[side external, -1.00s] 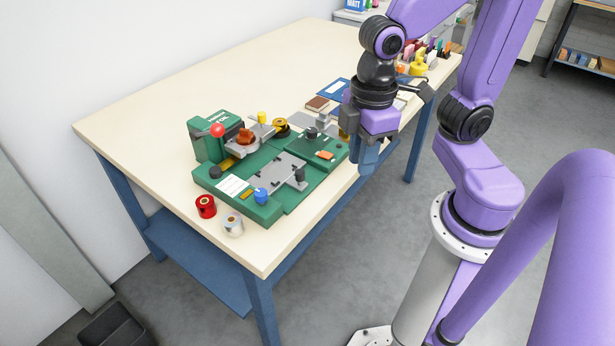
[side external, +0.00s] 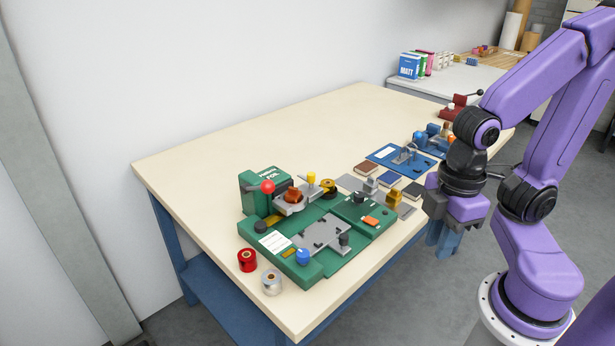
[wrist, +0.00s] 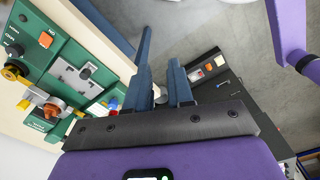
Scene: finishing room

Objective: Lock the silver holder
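A green foil press (side external: 330,267) stands near the table's front corner. A silver-grey holder (side external: 286,209) with an orange-brown block on it sits under the press head, and a yellow knob (side external: 311,178) stands beside it. The holder also shows in the wrist view (wrist: 38,97). I cannot tell whether it is locked. A flat grey plate (side external: 315,233) lies on the press bed. My gripper (side external: 443,243) hangs at the table's front edge, to the right of the press and apart from it. In the wrist view its blue fingers (wrist: 162,85) are apart with nothing between them.
A red roll (side external: 247,260) and a silver roll (side external: 271,283) stand before the press. A grey block (side external: 370,187), a brass block (side external: 393,198) and a blue fixture (side external: 402,157) lie to its right. The table's back left is clear.

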